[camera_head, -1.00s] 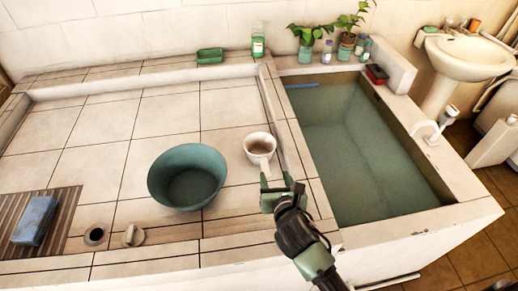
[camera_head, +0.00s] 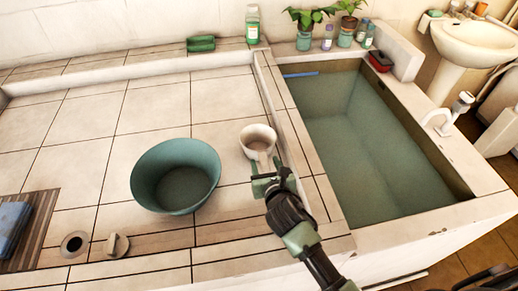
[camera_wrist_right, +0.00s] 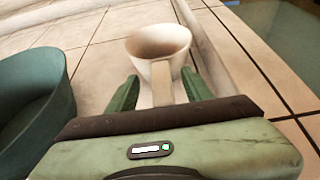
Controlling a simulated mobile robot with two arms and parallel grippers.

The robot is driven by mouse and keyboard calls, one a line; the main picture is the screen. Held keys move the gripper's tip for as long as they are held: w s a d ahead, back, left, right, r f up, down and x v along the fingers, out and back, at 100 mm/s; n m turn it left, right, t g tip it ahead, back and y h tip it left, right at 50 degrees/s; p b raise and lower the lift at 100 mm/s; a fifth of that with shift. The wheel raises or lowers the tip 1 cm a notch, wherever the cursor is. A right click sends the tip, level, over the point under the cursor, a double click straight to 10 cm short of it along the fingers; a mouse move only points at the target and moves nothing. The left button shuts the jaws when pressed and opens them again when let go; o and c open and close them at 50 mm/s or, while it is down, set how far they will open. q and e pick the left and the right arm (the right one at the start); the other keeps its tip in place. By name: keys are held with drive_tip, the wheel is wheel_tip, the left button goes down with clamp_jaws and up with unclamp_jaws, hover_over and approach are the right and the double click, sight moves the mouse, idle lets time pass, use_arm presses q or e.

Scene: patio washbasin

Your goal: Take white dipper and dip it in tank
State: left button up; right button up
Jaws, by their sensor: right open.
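The white dipper (camera_head: 257,136) stands upright on the tiled floor of the washing area, its handle pointing toward my right arm. My right gripper (camera_head: 272,180) is open at the handle. In the right wrist view the dipper's cup (camera_wrist_right: 158,42) is just ahead, and its handle (camera_wrist_right: 162,84) lies between the two green fingers of the gripper (camera_wrist_right: 160,92), with gaps on both sides. The tank (camera_head: 485,183) is to the right of the dipper, beyond a low tiled ledge, and holds greenish water. My left gripper is not in view.
A green basin (camera_head: 176,176) stands left of the dipper, and also shows in the right wrist view (camera_wrist_right: 35,105). The tiled ledge (camera_head: 290,135) separates the dipper from the tank. Bottles and plants line the back.

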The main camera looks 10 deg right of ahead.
sight(264, 160)
drive_tip(key=x, duration=0.4)
clamp_jaws()
wheel_tip(264, 160, up, 20)
drive_tip(key=p, duration=0.2)
idle(0.6)
